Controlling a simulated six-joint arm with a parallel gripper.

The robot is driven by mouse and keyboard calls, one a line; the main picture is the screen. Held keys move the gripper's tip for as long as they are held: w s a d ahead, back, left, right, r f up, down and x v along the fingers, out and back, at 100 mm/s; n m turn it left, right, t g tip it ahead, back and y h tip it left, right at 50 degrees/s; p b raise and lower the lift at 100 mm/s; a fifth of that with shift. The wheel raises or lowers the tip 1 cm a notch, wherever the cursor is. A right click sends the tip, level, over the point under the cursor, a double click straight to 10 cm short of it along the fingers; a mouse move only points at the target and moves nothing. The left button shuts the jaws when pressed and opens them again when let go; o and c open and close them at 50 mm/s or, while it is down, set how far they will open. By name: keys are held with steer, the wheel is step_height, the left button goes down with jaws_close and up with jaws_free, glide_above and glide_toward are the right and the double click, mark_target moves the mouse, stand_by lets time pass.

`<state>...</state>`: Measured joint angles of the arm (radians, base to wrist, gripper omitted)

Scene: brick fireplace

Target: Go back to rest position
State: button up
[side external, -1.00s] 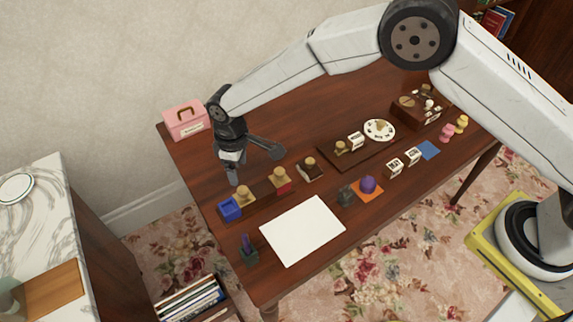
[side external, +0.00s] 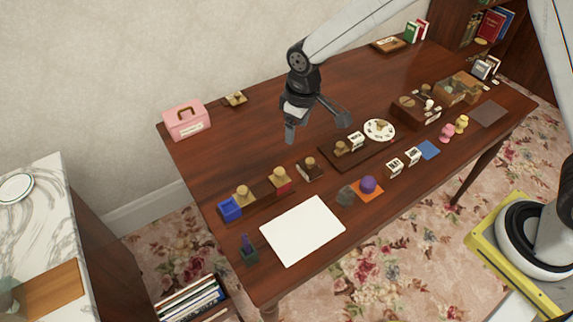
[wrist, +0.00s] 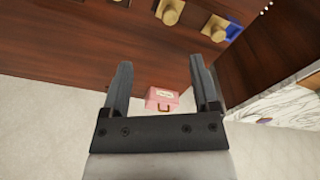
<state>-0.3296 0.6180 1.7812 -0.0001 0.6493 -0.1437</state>
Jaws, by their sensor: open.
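My gripper (side external: 318,128) is open and empty, in the air above the back middle of the dark wooden table (side external: 245,150). In the wrist view its two fingers (wrist: 158,78) are spread wide with nothing between the tips but table surface. Below and in front of it in the side view, several small stamps with wooden knobs (side external: 280,180) stand on the table. The gripper touches none of them.
A pink box (side external: 186,122) stands at the table's back left corner; it also shows in the wrist view (wrist: 162,100). White paper (side external: 302,231), a blue tray (side external: 230,209), a white round dial (side external: 380,130) and a wooden box (side external: 416,110) are on the table. The back middle is clear.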

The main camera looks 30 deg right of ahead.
steer(key=s+d+r+m, duration=0.2)
steer(key=s+d, duration=0.5)
steer(key=s, duration=0.1)
steer(key=s+d+r+m+t, duration=0.1)
steer(key=s+d+r+m, duration=0.1)
steer(key=s+d, duration=0.6)
steer(key=shift+s+d+m+t, duration=0.2)
steer(key=shift+s+m+t, duration=0.1)
steer(key=shift+s+m, duration=0.3)
